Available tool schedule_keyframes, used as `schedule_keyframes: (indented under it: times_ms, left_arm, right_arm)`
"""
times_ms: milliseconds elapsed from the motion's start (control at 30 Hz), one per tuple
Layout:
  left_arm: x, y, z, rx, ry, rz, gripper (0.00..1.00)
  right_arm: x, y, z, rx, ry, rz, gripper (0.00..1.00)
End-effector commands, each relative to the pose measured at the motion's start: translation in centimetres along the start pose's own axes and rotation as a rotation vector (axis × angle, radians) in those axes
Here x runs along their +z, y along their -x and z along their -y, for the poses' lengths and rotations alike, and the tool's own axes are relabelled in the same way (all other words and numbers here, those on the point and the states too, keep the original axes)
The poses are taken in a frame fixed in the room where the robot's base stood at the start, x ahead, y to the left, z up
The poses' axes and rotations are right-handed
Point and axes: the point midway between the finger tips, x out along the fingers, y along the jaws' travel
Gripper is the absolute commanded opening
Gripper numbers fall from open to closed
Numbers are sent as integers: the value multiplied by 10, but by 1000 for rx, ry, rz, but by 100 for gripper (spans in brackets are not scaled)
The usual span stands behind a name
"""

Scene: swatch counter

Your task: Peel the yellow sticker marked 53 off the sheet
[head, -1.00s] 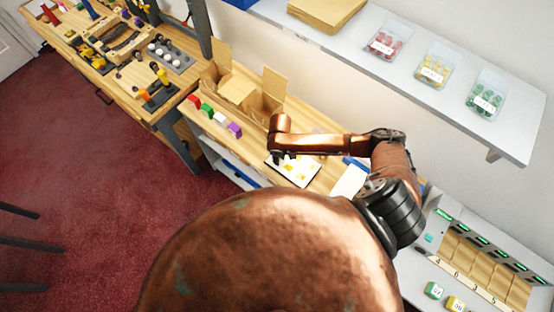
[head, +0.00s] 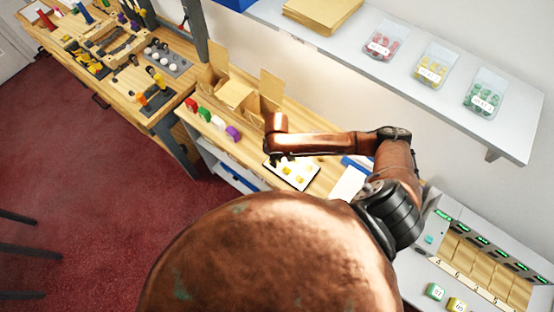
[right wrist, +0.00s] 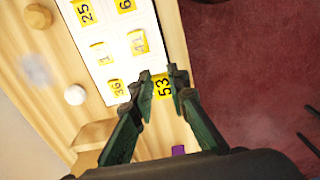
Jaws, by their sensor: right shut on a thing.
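The white sheet (head: 305,170) lies on the wooden counter and holds several yellow stickers. In the right wrist view the sheet (right wrist: 115,14) carries stickers marked 25, 41 and 36, with others partly readable. The yellow sticker marked 53 (right wrist: 162,86) is between the fingertips of my right gripper (right wrist: 160,84), at the lower edge of the sheet. My right gripper is shut on this sticker; it also shows in the head view (head: 270,158), at the sheet's left end. I cannot tell whether the sticker still touches the sheet. My left gripper is out of view.
Coloured blocks (head: 218,122) and open cardboard boxes (head: 236,95) stand left of the sheet. A white pad (head: 348,184) lies to its right. A wall shelf (head: 400,70) holds bins of red, yellow and green pieces. A slotted rack (head: 480,262) stands at lower right.

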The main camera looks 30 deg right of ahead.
Motion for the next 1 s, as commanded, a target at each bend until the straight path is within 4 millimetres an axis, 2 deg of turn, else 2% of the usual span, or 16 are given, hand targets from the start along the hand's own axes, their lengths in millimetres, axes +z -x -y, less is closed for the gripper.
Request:
schedule_keyframes:
  times_ms: [100,300,433,633,1000]
  left_arm:
    - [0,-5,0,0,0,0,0]
    - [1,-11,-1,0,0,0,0]
    - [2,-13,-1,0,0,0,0]
    - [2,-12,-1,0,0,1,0]
    - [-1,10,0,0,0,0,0]
  right_arm:
    - [13,25,23,-4,5,-2,9]
    - [37,44,63,-3,4,-2,9]
    - [47,53,80,-2,3,-1,9]
    - [54,62,91,0,-1,0,9]
    - [55,78,92,0,-1,0,9]
